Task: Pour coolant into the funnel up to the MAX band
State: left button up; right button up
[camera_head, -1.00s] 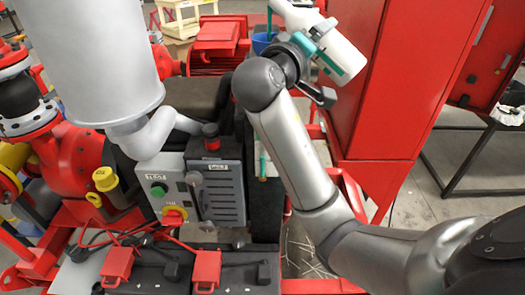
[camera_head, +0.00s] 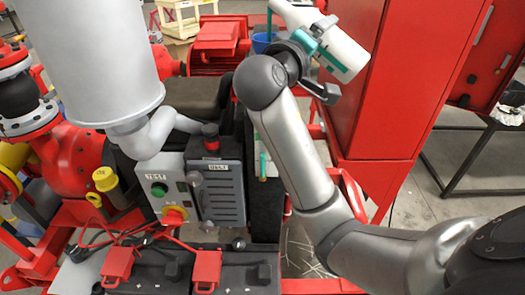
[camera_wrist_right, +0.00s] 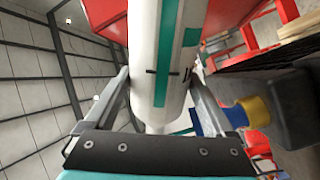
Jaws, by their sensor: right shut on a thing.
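A white bottle (camera_head: 343,55) with teal parts is held in my right gripper (camera_head: 316,62) at the top of the head view. It is tilted, running from upper left to lower right. In the right wrist view the white bottle (camera_wrist_right: 145,95), with a teal stripe and dark marks, lies between both fingers of my right gripper (camera_wrist_right: 160,92). The coolant level inside cannot be made out. A narrow teal strip (camera_head: 262,158) shows on the dark block below my forearm. I cannot make out the funnel or a MAX band. My left gripper is out of view.
A tall red cabinet (camera_head: 385,80) stands close to the right of the bottle. A large grey cylinder (camera_head: 95,60) with a curved pipe fills the upper left. A control box (camera_head: 215,185) sits lower centre. A blue and yellow part (camera_wrist_right: 250,112) is beside my right finger.

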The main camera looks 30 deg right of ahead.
jog(key=shift+s+d+r+n, duration=0.1)
jog(key=shift+s+r+n, duration=0.1)
jog(key=shift+r+n, duration=0.55)
jog(key=shift+s+d+r+n, duration=0.15)
jog(key=shift+r+n, duration=0.3)
jog(key=shift+n, duration=0.6)
dwell(6.2)
